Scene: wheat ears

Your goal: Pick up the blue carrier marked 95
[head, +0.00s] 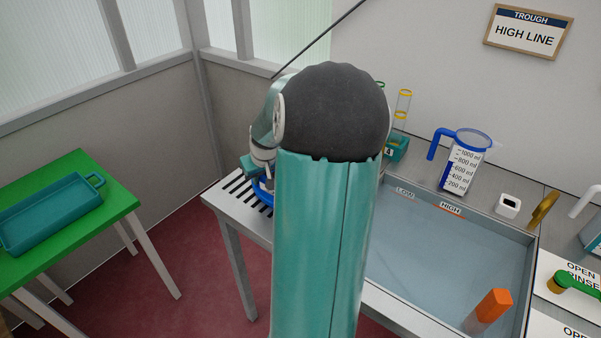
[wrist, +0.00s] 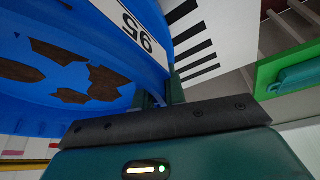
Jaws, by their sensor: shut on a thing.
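The blue carrier (wrist: 60,110) fills the left of the wrist view, with a white label (wrist: 136,30) reading 95, seen upside down. Brown patches show inside it. My gripper (wrist: 165,95) is shut on the carrier at its right edge; the exact contact is partly hidden by the dark gripper bar. In the head view a small blue part of the carrier (head: 263,192) shows beside my gripper (head: 254,172), above the slotted end of the metal bench. My arm hides most of it. I cannot tell whether it touches the bench.
A green table (head: 85,230) with a teal tray (head: 50,212) stands at the left, with open red floor between. At the right are a water trough (head: 450,245), an orange block (head: 488,310), a measuring jug (head: 465,160) and a teal holder (head: 397,147) with tubes.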

